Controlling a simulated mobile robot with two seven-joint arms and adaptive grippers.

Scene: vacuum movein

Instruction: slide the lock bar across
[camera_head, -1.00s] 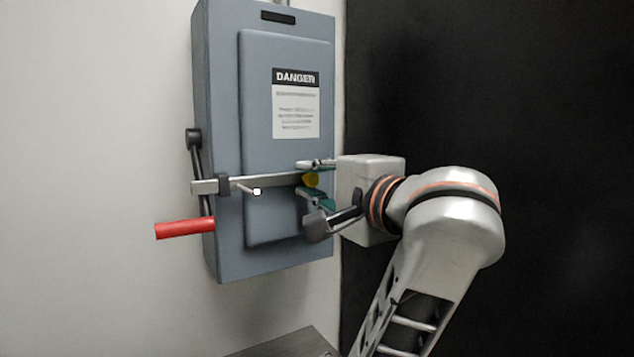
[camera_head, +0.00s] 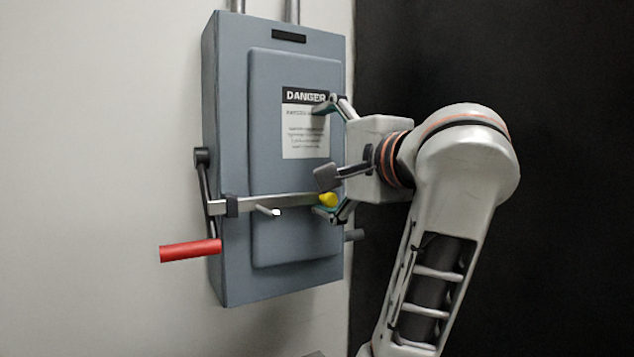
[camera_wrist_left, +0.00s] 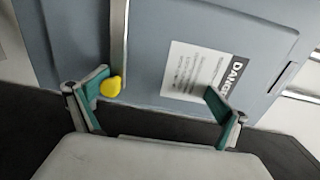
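The lock bar (camera_head: 285,201) is a flat metal strip lying across the front of the grey switch box (camera_head: 238,262). Its left end reaches the handle arm, and a yellow knob (camera_head: 328,199) is at its right end. My left gripper (camera_head: 323,158) is open and empty in front of the box. Its lower finger is close to the knob; its upper finger is over the danger label. In the left wrist view, the knob (camera_wrist_left: 110,87) is beside the left finger of the gripper (camera_wrist_left: 152,105); whether they touch is unclear. My right gripper is not in view.
A red handle (camera_head: 190,251) points left and low on the box's left side. A small pin (camera_head: 270,211) sticks out just below the bar. Conduits rise from the top.

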